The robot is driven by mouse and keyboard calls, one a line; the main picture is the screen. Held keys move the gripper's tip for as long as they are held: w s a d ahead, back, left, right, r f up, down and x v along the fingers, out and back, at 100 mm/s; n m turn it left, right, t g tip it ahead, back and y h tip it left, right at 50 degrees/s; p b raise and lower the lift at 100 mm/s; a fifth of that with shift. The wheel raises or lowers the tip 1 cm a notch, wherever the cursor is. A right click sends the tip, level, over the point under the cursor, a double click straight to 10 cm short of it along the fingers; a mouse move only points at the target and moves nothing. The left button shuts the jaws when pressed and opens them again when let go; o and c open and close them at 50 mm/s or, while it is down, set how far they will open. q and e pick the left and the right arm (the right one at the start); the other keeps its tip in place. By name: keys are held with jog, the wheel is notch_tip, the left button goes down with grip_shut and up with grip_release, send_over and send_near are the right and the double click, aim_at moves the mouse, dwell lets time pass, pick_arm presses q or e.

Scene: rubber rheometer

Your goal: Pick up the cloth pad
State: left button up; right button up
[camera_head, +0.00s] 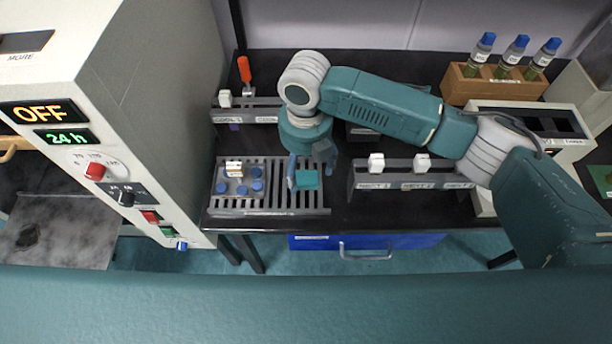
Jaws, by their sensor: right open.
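A small teal pad (308,181), which looks like the cloth pad, lies at the right end of the grey slatted rack (228,211). My right gripper (311,170) points down over it from the bench's middle. It is open, with one finger on the left side of the pad and the other at its upper right. I cannot tell whether the fingers touch the pad. The wrist hides part of the rack behind. My left gripper is not in view.
A small tray with blue-capped vials (240,188) sits on the rack's left part. A tall cabinet (150,110) stands at left. A grey rail with white knobs (395,180) is at right. A wooden block (478,90) holds three blue-capped bottles. A blue drawer (365,242) is below.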

aim_at(306, 177)
jog(key=shift+f+p, duration=0.3)
jog(key=shift+f, duration=1.45)
jog(key=c, duration=1.1)
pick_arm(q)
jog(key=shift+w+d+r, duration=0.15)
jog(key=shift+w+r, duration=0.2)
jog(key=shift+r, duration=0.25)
pick_arm(e)
jog(key=shift+c, duration=0.2)
jog(key=shift+r, duration=0.1)
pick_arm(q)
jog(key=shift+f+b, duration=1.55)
pick_arm(e)
notch_tip(306, 177, up, 20)
jog(key=shift+o, duration=0.5)
